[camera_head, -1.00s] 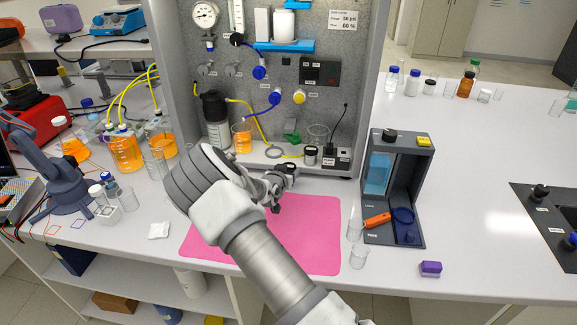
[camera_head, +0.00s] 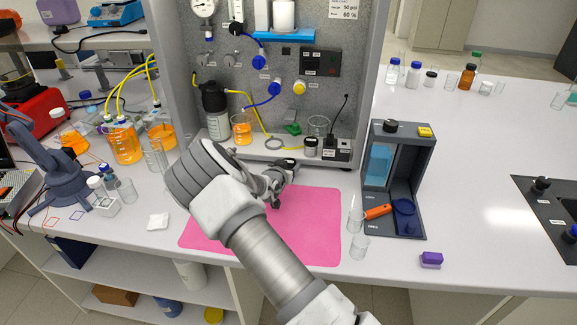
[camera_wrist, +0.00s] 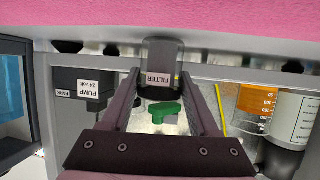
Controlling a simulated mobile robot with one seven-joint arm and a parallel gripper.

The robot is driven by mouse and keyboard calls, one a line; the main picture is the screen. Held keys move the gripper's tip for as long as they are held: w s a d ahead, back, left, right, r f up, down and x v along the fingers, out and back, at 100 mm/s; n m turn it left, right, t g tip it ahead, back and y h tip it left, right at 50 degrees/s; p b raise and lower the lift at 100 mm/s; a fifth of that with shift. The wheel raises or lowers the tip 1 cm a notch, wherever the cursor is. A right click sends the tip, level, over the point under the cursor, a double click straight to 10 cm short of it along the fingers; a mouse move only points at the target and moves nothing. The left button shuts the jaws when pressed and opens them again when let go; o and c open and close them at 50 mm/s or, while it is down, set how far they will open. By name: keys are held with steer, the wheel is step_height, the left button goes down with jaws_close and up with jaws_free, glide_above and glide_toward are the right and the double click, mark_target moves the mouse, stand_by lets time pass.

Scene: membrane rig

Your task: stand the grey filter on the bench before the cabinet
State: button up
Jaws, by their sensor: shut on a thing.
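The grey filter, with a FILTER label, shows in the wrist view (camera_wrist: 162,62) between the fingertips of my gripper (camera_wrist: 163,78). My gripper is shut on it. In the head view my gripper (camera_head: 280,172) is at the front edge of the cabinet (camera_head: 355,60), above the back of the pink mat. The filter is small there and mostly hidden by my wrist and fingers. I cannot tell whether its base touches the bench (camera_head: 470,235). In the wrist view the label is upside down, as is the rest of the scene.
The pink mat (camera_head: 310,235) is clear in front of the cabinet. On the cabinet floor are an orange beaker (camera_head: 242,131), a green part (camera_head: 292,128), a black-lidded jar (camera_head: 311,148) and the pump box (camera_head: 338,150). A grey stand (camera_head: 415,165) and glassware (camera_head: 359,247) stand right of the mat.

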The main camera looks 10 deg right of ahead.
steer(key=shift+f, duration=0.25)
steer(key=o, duration=1.5)
steer(key=shift+c, duration=0.2)
steer(key=v, duration=1.7)
steer(key=s+r+n+g+y, duration=0.2)
steer(key=s+r+g+y, duration=0.3)
steer(key=s+r+y, duration=0.7)
steer(key=s+d+r+n+h, duration=0.1)
steer(key=s+d+r+h, duration=0.1)
steer(key=s, duration=0.4)
steer(key=s+d+r+n+g+h, duration=0.1)
steer(key=s+d+r+h, duration=0.1)
steer(key=s+r, duration=0.2)
steer(key=s+d+r+n+h, duration=0.1)
steer(key=s+d+r+h, duration=0.1)
steer(key=s, duration=0.8)
steer(key=shift+s+d+r+b, duration=0.25)
steer(key=shift+d+r+b, duration=0.25)
steer(key=shift+r, duration=0.2)
